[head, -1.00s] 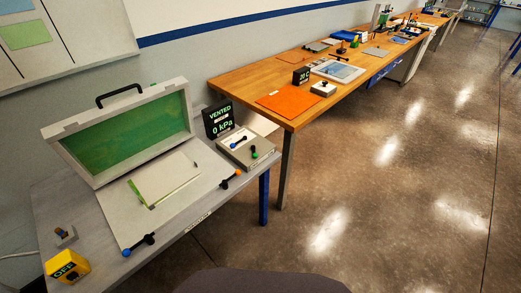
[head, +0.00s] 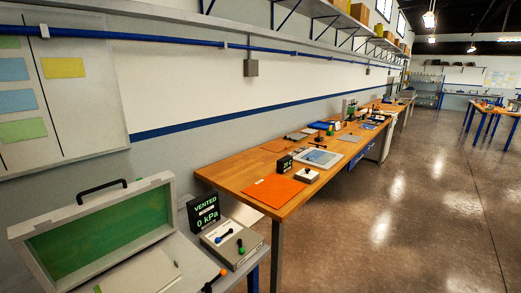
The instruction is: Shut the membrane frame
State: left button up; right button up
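The membrane frame (head: 92,192) is the raised white-rimmed lid with a green membrane (head: 95,238) and a black handle (head: 101,190) on top. It stands open, tilted up at the back of its white base (head: 190,258) at the lower left. A pale panel (head: 150,278) lies on the base, cut off by the bottom edge of the picture. A black latch with an orange tip (head: 215,280) is at the base's right side. Neither of my grippers is in view.
A display (head: 206,213) reading VENTED, 0 kPa stands right of the frame, behind a grey control box (head: 232,242) with levers. A long wooden bench (head: 230,176) holds an orange sheet (head: 273,190) and several tools. Open floor (head: 400,220) lies to the right.

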aim_at(77, 243)
jog(key=u, duration=1.3)
jog(key=l+u, duration=0.35)
jog(key=l, duration=0.15)
jog(key=k, duration=0.05)
